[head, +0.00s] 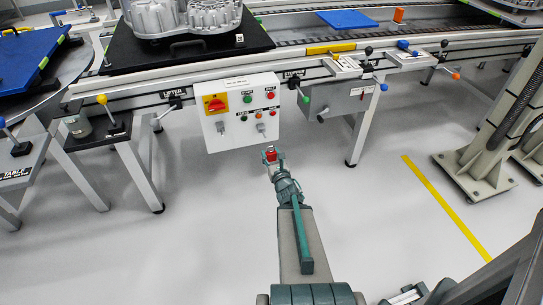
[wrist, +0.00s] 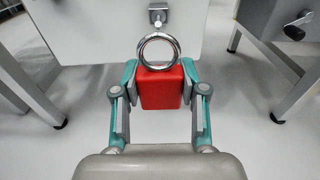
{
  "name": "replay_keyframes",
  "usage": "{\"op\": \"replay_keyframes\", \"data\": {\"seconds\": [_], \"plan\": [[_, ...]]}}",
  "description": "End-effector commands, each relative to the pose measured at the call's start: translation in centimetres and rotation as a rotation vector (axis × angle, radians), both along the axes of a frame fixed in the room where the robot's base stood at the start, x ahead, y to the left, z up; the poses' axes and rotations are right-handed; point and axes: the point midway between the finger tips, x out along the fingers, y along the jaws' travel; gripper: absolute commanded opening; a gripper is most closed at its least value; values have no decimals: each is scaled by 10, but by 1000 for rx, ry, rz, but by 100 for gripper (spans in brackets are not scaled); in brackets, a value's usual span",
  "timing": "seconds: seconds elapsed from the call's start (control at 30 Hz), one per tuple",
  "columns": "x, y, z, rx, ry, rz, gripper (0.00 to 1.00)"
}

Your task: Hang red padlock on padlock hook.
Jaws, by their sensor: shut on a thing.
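The red padlock (wrist: 160,88) is held between the fingers of my gripper (wrist: 159,88) in the wrist view, its round silver shackle pointing up. In the head view, the padlock (head: 271,155) and my gripper (head: 273,160) are just below the lower right of the white control panel. A small metal padlock hook (wrist: 158,15) on the panel shows straight above the shackle in the wrist view, with a small visible gap. The panel's lower edge has two such hooks in the head view, one at left (head: 222,127) and one at right (head: 261,127).
The control panel (head: 238,111) has a red and yellow switch and several buttons. A grey box (head: 330,99) with a lever is to its right. Table legs (head: 361,137) stand at either side. The floor around my arm is clear.

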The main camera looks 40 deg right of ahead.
Motion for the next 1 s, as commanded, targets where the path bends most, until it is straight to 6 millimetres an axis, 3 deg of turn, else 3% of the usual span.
{"op": "replay_keyframes", "data": {"seconds": [0.37, 1.0], "plan": [[5, -2, -1, 0, -1, 0, 4], [41, -18, -4, 0, -1, 1, 4]]}}
